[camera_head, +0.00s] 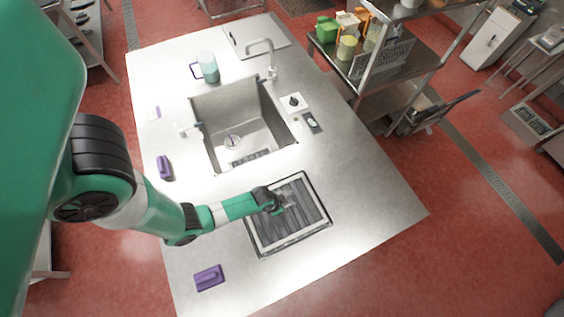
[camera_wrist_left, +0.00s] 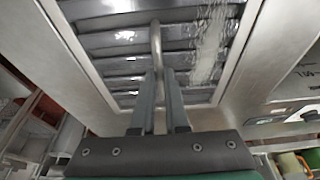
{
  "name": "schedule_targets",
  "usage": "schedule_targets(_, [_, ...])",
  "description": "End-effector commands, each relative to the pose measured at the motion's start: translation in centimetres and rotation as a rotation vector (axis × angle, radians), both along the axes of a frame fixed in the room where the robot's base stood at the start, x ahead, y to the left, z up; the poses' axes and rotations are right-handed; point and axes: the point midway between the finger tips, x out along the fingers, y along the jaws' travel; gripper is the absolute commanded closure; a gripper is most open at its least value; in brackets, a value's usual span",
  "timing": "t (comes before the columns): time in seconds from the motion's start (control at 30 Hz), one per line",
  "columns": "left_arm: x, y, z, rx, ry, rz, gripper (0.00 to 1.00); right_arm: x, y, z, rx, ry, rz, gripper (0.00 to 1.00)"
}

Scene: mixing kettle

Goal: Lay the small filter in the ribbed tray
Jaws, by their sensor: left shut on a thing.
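The small filter (camera_head: 284,215) is a metal panel with a pale frame and dark slats, lying over the ribbed tray, whose dark rim (camera_head: 327,212) shows around it on the steel counter. I cannot tell whether the filter rests fully on the tray. My left gripper (camera_head: 276,205) reaches in from the left above the filter. In the left wrist view the fingers (camera_wrist_left: 158,88) are shut on the filter's thin bar handle (camera_wrist_left: 156,45), with the shiny slats behind. The tray's ribs are hidden. My right gripper is not in view.
A sink (camera_head: 222,110) with a tap lies behind the tray. Purple scrubbers (camera_head: 209,278) (camera_head: 165,168) lie at the left of the counter. A jug (camera_head: 208,68) stands at the back. A black knob (camera_head: 294,101) is beside the sink. The counter right of the tray is clear.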

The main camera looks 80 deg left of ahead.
Motion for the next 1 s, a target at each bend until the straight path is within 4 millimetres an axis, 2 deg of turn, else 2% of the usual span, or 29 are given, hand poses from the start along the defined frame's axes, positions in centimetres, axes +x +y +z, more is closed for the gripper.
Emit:
schedule_targets(0.93, [0.13, 0.06, -0.88, 0.001, -0.004, 0.0, 1.0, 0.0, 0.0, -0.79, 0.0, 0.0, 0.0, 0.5])
schedule_targets(0.97, [0.13, 0.06, -0.88, 0.001, -0.004, 0.0, 0.83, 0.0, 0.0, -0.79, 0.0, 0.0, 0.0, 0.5])
schedule_targets(1.0, [0.13, 0.06, -0.88, 0.001, -0.004, 0.0, 0.75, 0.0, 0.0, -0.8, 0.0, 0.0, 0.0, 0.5])
